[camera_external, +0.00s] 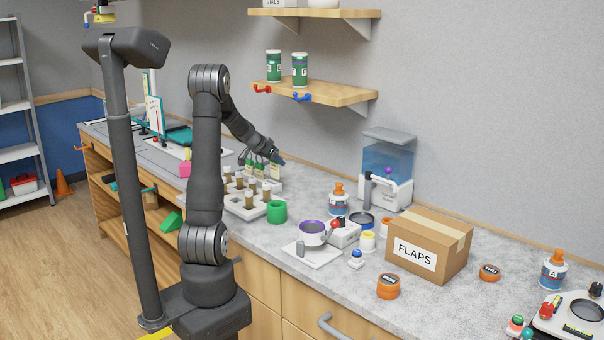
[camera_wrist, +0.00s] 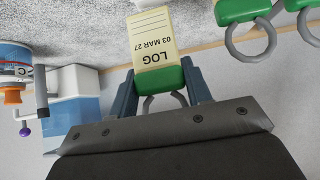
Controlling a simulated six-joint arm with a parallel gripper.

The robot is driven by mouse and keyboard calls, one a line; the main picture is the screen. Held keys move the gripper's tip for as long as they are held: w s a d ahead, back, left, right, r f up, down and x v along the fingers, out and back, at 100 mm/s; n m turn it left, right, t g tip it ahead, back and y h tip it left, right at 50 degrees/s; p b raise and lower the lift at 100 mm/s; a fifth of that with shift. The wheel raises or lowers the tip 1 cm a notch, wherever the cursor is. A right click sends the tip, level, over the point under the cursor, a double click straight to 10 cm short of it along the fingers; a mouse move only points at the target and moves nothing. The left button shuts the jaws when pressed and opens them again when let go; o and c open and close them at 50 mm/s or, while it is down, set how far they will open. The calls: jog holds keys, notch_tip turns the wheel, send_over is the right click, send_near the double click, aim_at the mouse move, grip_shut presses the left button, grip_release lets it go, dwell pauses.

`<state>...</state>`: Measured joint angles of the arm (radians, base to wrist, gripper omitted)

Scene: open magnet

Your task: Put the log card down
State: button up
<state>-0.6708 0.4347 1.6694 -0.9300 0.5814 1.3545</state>
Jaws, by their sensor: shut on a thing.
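The log card (camera_wrist: 154,42) is cream, printed LOG 03 MAR 27, with a green top and a grey ring, in the wrist view. My gripper (camera_wrist: 160,88) has its two blue-grey fingers on either side of the green top and is shut on it. In the external view my gripper (camera_external: 272,158) is over the counter by the back wall, with the cream log card (camera_external: 275,172) below its fingers. I cannot tell whether the card's lower edge touches anything.
Two more green tops with rings (camera_wrist: 236,10) are close beside the card. A white rack of brown vials (camera_external: 249,203) and a green cup (camera_external: 276,211) stand in front. A blue-tanked dispenser (camera_external: 388,165) stands right. A shelf (camera_external: 315,93) is above.

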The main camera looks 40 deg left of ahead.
jog(key=w+d+r+m+h, duration=0.2)
jog(key=d+r, duration=0.2)
jog(key=d, duration=1)
jog(key=w+d+r+m+g+h, duration=0.1)
jog(key=w+d+r+m, duration=0.2)
jog(key=d, duration=1.2)
jog(key=w+d+r+m+h, duration=0.15)
jog(key=d+r, duration=0.35)
jog(key=d, duration=0.9)
jog(key=s+d+r+m+g+h, duration=0.15)
jog(key=s+d, duration=0.35)
jog(key=d, duration=0.6)
jog(key=s+d+r+m+g+h, duration=0.1)
jog(key=s+d+r+m, duration=0.15)
jog(key=s+d, duration=0.55)
jog(key=s+d+r+m+g+h, duration=0.1)
jog(key=s+d+r+m+g, duration=0.15)
jog(key=d, duration=1.05)
jog(key=shift+m+t, duration=0.3)
jog(key=shift+w+a+f, duration=0.7)
jog(key=shift+w+f, duration=0.9)
jog(key=shift+f, duration=0.3)
jog(key=shift+w+a+f, duration=0.75)
jog(key=shift+w+f, duration=0.8)
jog(key=shift+f, duration=0.35)
jog(key=shift+w+a+f, duration=0.7)
jog(key=shift+w+f, duration=0.9)
jog(key=shift+f, duration=0.3)
jog(key=shift+f, duration=0.1)
